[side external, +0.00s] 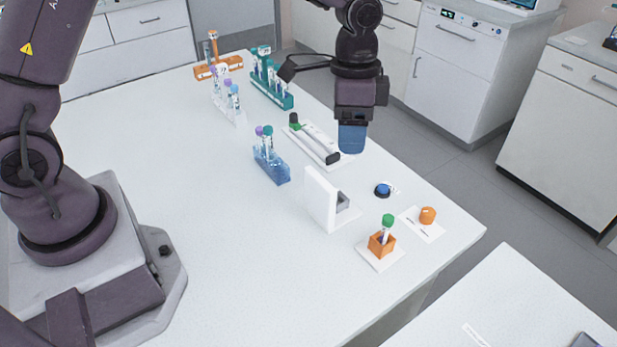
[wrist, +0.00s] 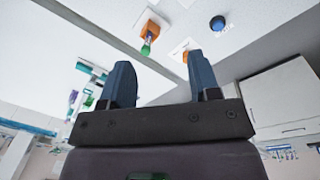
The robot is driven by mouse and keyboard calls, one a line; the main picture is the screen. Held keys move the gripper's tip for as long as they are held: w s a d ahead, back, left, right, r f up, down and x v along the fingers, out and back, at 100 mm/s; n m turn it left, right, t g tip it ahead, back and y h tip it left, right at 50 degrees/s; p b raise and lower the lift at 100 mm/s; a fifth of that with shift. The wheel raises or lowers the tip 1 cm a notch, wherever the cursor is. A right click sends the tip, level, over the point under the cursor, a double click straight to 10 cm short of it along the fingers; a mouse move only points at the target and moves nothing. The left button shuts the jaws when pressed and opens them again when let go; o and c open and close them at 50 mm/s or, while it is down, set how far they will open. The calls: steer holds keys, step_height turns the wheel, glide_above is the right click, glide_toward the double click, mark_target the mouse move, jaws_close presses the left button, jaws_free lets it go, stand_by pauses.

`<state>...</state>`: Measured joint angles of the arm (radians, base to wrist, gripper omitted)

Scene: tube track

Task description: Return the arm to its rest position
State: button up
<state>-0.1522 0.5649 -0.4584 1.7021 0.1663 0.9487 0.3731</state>
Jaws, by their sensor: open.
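My gripper (side external: 352,138) hangs over the far side of the white table in the side external view, with blue fingers pointing down. In the wrist view its two blue fingers (wrist: 165,84) stand apart with nothing between them. A green-capped tube (side external: 387,224) stands in an orange block (side external: 382,242) at the table's near right. The tube (wrist: 147,46) and block (wrist: 153,24) also show in the wrist view, apart from the fingers. A blue button (side external: 383,190) on a dark base sits behind the block; it also shows in the wrist view (wrist: 217,23).
Racks of tubes stand left of my gripper: blue (side external: 272,168), clear (side external: 228,108), teal (side external: 272,92) and orange (side external: 218,67). A white upright panel (side external: 321,199) and a tray device (side external: 316,142) stand nearby. An orange piece (side external: 427,215) lies by the right edge.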

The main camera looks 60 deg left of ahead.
steer(key=s+a+r+n+t, duration=0.3)
steer(key=s+r, duration=0.4)
steer(key=s, duration=0.4)
steer(key=s+a+r+n+t+y, duration=0.1)
steer(key=s+a+r+n+t, duration=0.2)
steer(key=s, duration=0.7)
steer(key=shift+s+a+r+n, duration=0.35)
steer(key=shift+a+r+n, duration=0.75)
steer(key=shift+a+r, duration=1.05)
steer(key=shift+d+r, duration=0.1)
steer(key=shift+d, duration=0.05)
